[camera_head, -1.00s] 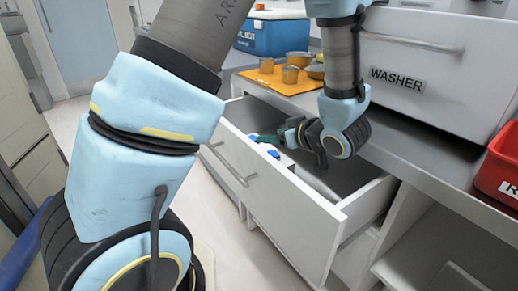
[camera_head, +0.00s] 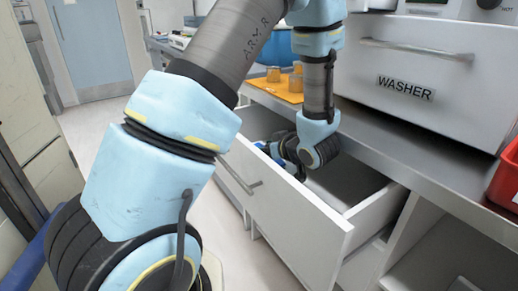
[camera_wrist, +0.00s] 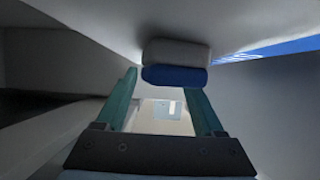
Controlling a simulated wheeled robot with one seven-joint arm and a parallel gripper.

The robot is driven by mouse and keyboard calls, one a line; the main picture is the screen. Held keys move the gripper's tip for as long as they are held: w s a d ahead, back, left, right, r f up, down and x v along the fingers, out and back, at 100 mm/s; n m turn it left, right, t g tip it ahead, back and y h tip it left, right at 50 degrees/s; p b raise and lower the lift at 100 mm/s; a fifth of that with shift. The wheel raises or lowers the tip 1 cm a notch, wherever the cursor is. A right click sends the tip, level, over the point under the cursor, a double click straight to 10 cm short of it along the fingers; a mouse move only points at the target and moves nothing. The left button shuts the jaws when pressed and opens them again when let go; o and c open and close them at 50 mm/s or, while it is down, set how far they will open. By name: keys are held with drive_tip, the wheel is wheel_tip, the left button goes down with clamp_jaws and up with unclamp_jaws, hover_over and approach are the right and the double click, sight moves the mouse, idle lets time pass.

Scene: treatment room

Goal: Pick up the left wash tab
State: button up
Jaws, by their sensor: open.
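A wash tab, a small block with a white layer (camera_wrist: 178,53) and a blue layer (camera_wrist: 175,76), lies in the wrist view just past my fingertips. My gripper (camera_wrist: 163,84) is open, with one teal finger on each side of the picture and the tab's blue side near the tips. I cannot tell whether the fingers touch it. In the head view my gripper is down inside the open drawer (camera_head: 290,215), its fingers mostly hidden. A small blue patch (camera_head: 261,146) shows beside it; I cannot tell which tab it is.
The drawer walls close in around my gripper. A blue surface (camera_wrist: 275,49) shows at the upper right of the wrist view. A drawer front labelled WASHER (camera_head: 425,65) stands above the counter.

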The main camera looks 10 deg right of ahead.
drive_tip(key=shift+w+a+f, duration=0.1)
drive_tip(key=shift+w, duration=0.05)
clamp_jaws()
idle(0.5)
